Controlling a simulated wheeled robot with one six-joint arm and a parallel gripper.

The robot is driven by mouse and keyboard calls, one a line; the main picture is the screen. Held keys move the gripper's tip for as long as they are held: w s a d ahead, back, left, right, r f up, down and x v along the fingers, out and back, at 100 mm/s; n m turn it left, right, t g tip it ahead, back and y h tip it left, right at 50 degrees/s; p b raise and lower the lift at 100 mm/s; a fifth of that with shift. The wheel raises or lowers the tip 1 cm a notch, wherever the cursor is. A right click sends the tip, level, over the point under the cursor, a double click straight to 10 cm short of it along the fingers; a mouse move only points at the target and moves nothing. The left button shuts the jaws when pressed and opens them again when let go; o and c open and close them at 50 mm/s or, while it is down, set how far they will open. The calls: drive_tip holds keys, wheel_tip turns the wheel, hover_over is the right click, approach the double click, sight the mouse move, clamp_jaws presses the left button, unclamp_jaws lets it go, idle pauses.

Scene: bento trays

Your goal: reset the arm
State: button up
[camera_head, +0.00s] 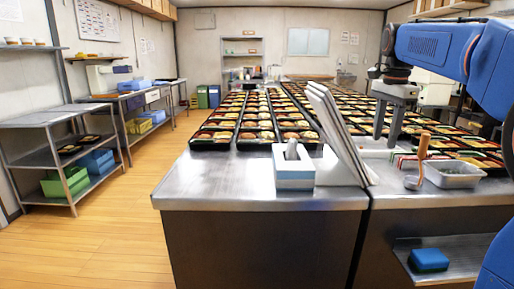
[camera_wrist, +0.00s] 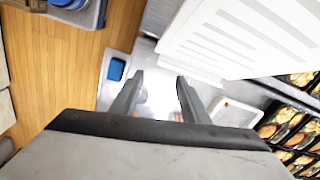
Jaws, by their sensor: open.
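My blue arm reaches in from the right in the head view. My gripper (camera_head: 389,138) points down over the steel counter, just right of the leaning white panels. In the wrist view my gripper (camera_wrist: 160,82) has its two dark fingers apart, with nothing held between them. The white slotted panels (camera_head: 335,130) stand tilted on the counter in the head view and fill the upper right of the wrist view (camera_wrist: 235,35). A metal container (camera_head: 453,176) and an orange-handled ladle (camera_head: 421,160) are to the gripper's right, near the counter's front.
Long rows of filled bento trays (camera_head: 236,138) cover the counter behind. A white and blue tissue box (camera_head: 294,180) stands at the front. A blue block (camera_head: 428,260) lies on a lower shelf. A steel rack (camera_head: 62,152) stands left; the wooden floor (camera_head: 120,225) between is clear.

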drive_tip(key=s+a+f+n+t, duration=0.2)
drive_tip(key=s+a+f+n, duration=0.2)
drive_tip(key=s+f, duration=0.9)
drive_tip(key=s+a+f+n+t, duration=0.2)
drive_tip(key=s+a+f+n, duration=0.2)
drive_tip(key=s+f+n, duration=0.7)
drive_tip(key=s+f, duration=0.2)
drive_tip(key=s, duration=0.5)
drive_tip(key=shift+s+f+n, duration=0.25)
drive_tip(key=shift+f+n, duration=0.05)
